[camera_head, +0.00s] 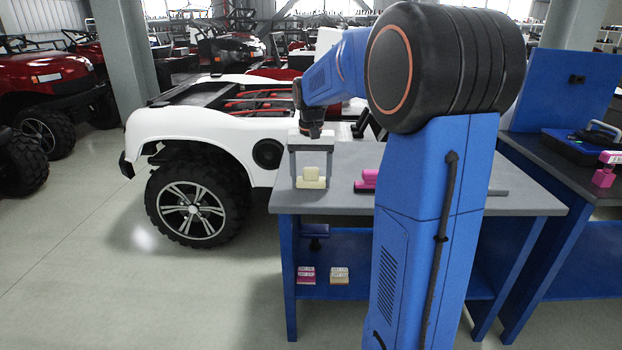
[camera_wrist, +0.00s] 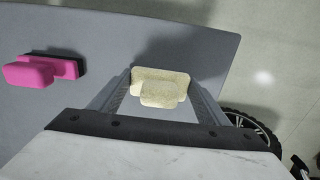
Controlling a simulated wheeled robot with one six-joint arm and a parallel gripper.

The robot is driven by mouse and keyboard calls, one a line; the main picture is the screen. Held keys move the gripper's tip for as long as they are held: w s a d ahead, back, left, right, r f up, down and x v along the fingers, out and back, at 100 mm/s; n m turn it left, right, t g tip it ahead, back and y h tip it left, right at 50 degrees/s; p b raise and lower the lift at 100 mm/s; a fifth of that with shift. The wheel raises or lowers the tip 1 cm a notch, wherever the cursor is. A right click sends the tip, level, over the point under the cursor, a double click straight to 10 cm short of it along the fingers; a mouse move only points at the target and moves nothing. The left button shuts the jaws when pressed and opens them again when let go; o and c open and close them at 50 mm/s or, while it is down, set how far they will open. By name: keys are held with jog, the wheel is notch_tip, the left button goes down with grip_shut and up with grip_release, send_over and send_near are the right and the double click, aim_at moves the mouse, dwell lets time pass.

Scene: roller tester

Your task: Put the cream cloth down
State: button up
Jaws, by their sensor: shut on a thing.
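The cream cloth (camera_head: 311,181) is a pale block with a smaller block on top, between the two grey fingers of my gripper (camera_head: 311,184). In the wrist view, the cream cloth (camera_wrist: 161,78) sits between the fingertips of my gripper (camera_wrist: 160,92), which is shut on it. The cloth is over the left part of the grey tabletop (camera_head: 345,204), close to the surface. I cannot tell whether its underside touches the table. In the wrist view the tabletop (camera_wrist: 100,35) extends beneath and to the left of it.
A pink block with a dark base (camera_head: 366,182) lies on the table right of the cloth; it also shows in the wrist view (camera_wrist: 28,75). A white vehicle (camera_head: 195,127) stands close behind the table's left side. Small pink (camera_head: 306,275) and cream (camera_head: 340,275) packs sit on the lower shelf.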

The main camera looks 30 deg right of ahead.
jog(key=shift+f, duration=0.55)
jog(key=o, duration=1.4)
